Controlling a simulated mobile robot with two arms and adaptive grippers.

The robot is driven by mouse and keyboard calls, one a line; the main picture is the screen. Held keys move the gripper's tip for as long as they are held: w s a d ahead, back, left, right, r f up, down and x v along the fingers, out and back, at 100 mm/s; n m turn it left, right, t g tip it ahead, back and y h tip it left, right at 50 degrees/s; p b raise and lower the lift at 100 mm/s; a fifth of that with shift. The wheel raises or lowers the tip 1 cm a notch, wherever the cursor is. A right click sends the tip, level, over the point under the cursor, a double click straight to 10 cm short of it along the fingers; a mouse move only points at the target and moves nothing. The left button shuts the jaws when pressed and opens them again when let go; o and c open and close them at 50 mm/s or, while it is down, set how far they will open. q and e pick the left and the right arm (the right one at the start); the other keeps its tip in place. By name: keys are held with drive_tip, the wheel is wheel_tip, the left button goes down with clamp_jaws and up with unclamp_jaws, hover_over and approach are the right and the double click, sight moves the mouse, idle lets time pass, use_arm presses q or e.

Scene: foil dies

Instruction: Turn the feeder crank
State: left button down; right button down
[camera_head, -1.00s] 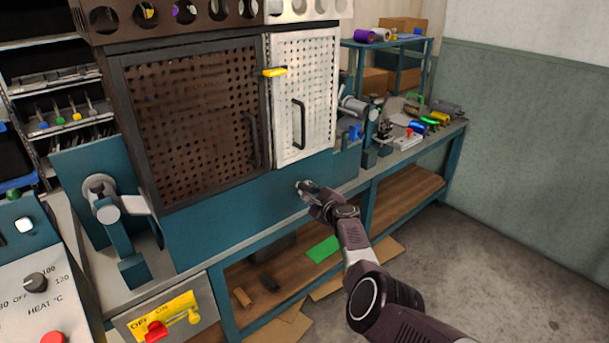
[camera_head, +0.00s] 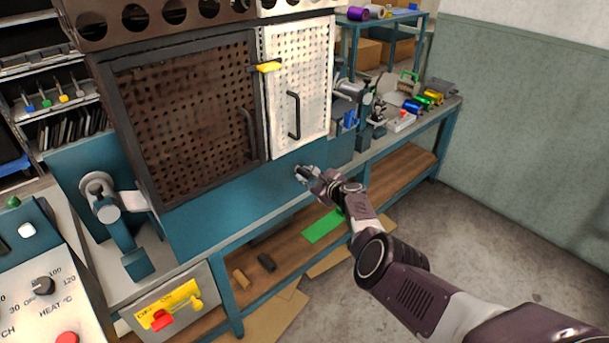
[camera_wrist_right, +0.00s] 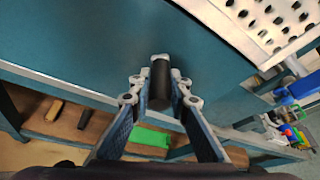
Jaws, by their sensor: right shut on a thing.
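My right gripper (camera_head: 303,173) is at the teal front panel below the white perforated door. In the right wrist view its two fingers (camera_wrist_right: 160,100) are closed around a black cylindrical grip (camera_wrist_right: 160,83), which looks like the feeder crank's handle. A grey metal end shows at the grip's far tip. The rest of the crank is hidden or too small to make out. My left gripper is not in view.
The dark perforated door (camera_head: 190,120) and white door (camera_head: 298,90) stand above the gripper. A control box (camera_head: 45,285) is at lower left. The bench (camera_head: 350,178) runs right, crowded with tools; a lower shelf (camera_head: 285,245) lies beneath. Open floor lies at right.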

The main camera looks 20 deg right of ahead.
drive_tip(key=shift+w+d+r+m+y+p, duration=0.1)
drive_tip(key=shift+d+r+m+y+p, duration=0.2)
drive_tip(key=shift+m, duration=0.3)
drive_tip(key=c, duration=1.8)
unclamp_jaws()
drive_tip(key=v, duration=0.3)
drive_tip(key=shift+v, duration=4.55)
drive_tip(key=shift+w+d, duration=0.1)
